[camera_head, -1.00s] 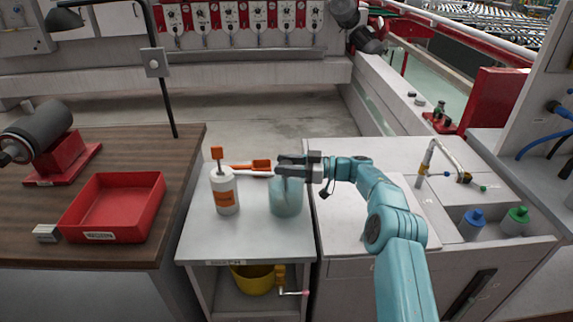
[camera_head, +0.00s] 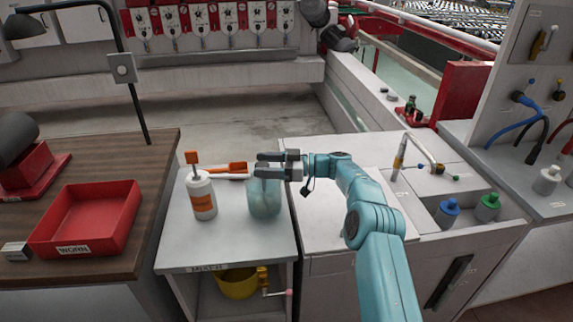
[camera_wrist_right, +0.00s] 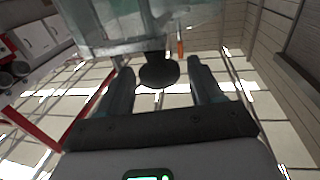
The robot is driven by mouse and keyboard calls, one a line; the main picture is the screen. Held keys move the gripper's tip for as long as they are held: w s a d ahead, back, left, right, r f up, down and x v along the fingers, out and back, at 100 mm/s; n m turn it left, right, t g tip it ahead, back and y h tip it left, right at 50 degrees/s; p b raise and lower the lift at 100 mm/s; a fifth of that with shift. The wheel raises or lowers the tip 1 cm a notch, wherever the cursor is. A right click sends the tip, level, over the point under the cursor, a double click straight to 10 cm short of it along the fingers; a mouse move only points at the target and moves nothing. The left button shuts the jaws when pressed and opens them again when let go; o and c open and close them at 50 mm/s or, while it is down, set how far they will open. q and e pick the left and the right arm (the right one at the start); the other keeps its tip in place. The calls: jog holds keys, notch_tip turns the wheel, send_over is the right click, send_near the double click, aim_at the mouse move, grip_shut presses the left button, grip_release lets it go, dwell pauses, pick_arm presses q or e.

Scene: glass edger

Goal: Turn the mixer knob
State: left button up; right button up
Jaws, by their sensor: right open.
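My right gripper (camera_head: 262,164) is open over the top of a translucent teal jar (camera_head: 264,199) on the grey cart. In the right wrist view my two fingers (camera_wrist_right: 161,70) point at a dark round knob-like piece (camera_wrist_right: 158,72), which appears between the fingertips under a see-through body (camera_wrist_right: 140,22). I cannot tell whether the fingers touch it. I cannot tell for sure that this is the mixer knob; in the head view the gripper hides the jar's top. My left gripper is not in view.
A white bottle (camera_head: 202,195) with an orange cap stands left of the jar, with an orange-handled tool (camera_head: 229,169) behind. A yellow pot (camera_head: 237,284) sits on the shelf below. A red tray (camera_head: 84,222) is at left. A bent tap (camera_head: 424,152) and blue and green bottles stand right.

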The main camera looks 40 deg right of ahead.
jog(key=v, duration=1.5)
jog(key=shift+s, duration=0.2)
jog(key=shift+s, duration=0.15)
